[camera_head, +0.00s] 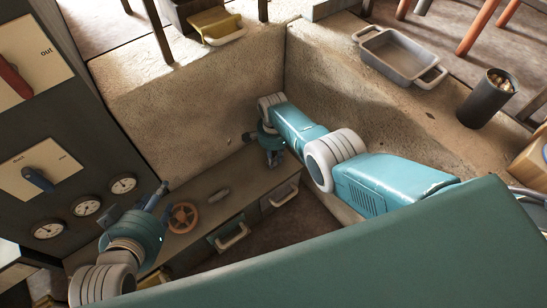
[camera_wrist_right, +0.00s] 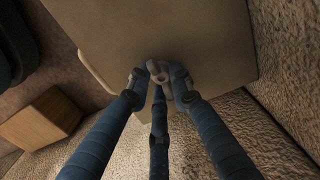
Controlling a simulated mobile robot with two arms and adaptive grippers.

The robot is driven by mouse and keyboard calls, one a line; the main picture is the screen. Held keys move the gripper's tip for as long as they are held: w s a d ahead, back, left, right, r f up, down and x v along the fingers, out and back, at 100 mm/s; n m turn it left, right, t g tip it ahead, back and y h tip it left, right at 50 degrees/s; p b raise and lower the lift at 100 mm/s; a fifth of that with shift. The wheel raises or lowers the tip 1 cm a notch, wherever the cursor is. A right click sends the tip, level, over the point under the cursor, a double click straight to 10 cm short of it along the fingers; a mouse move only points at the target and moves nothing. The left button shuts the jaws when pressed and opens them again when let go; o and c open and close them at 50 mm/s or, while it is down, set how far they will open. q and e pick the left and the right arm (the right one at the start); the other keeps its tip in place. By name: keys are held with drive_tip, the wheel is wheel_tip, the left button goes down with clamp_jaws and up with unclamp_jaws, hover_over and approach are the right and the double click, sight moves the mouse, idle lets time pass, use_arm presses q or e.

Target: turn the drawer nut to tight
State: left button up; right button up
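A small grey nut (camera_wrist_right: 157,73) sits on a flat drab panel in the right wrist view. My right gripper (camera_wrist_right: 159,82) has its blue fingers around it, with two tips at its sides and a third below. Whether the tips press on it I cannot tell. In the head view my right gripper (camera_head: 275,156) is at the far end of the low cabinet (camera_head: 240,186), pointing down, and the nut is hidden there. My left gripper (camera_head: 161,190) is at lower left, beside the gauge panel and near an orange handwheel (camera_head: 183,217); its fingers are too small to read.
Two drawers with pale handles (camera_head: 232,236) (camera_head: 284,194) front the cabinet. Rough stone walls (camera_head: 200,110) stand close behind and right of my right gripper. A metal tray (camera_head: 400,55) and dark cup (camera_head: 486,98) are at upper right.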

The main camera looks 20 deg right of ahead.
drive_tip(key=o, duration=0.3)
drive_tip(key=shift+w+a+r, duration=0.15)
drive_tip(key=shift+w+a, duration=0.05)
drive_tip(key=shift+w, duration=0.15)
drive_tip(key=shift+s+d, duration=0.15)
wheel_tip(320, 180, up, 12)
drive_tip(key=shift+f, duration=0.1)
idle(0.3)
drive_tip(key=shift+f, duration=0.1)
idle(0.3)
